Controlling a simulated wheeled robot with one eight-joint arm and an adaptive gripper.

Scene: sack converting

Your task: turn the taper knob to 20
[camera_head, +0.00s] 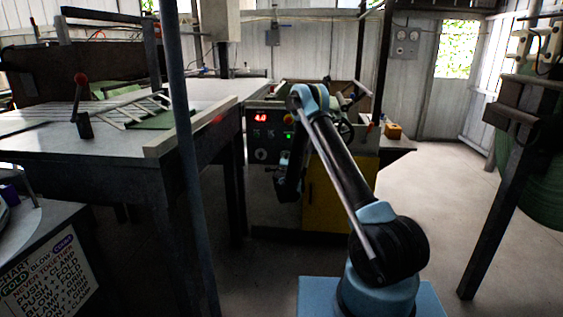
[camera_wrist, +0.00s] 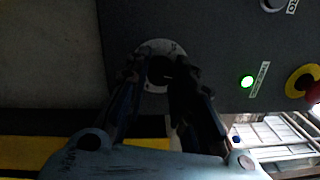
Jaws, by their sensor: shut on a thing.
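The taper knob (camera_wrist: 160,70) is a dark round knob on a pale dial plate (camera_wrist: 150,50), set in the dark control panel (camera_wrist: 215,45). In the wrist view my gripper (camera_wrist: 163,78) has its two fingers closed on the sides of the knob. The fingers cover part of the dial, and its marks are too dark and small to read. In the head view my gripper (camera_head: 287,190) is low in front of the panel, where my arm hides the panel behind it. A red display (camera_head: 260,117) on the panel seems to read 4.0.
A lit green lamp (camera_wrist: 247,81) and a red stop button on a yellow ring (camera_wrist: 304,86) are right of the knob. A worktable (camera_head: 120,145) stands left of the machine, with a dark post (camera_head: 180,150) in front. The floor to the right is open.

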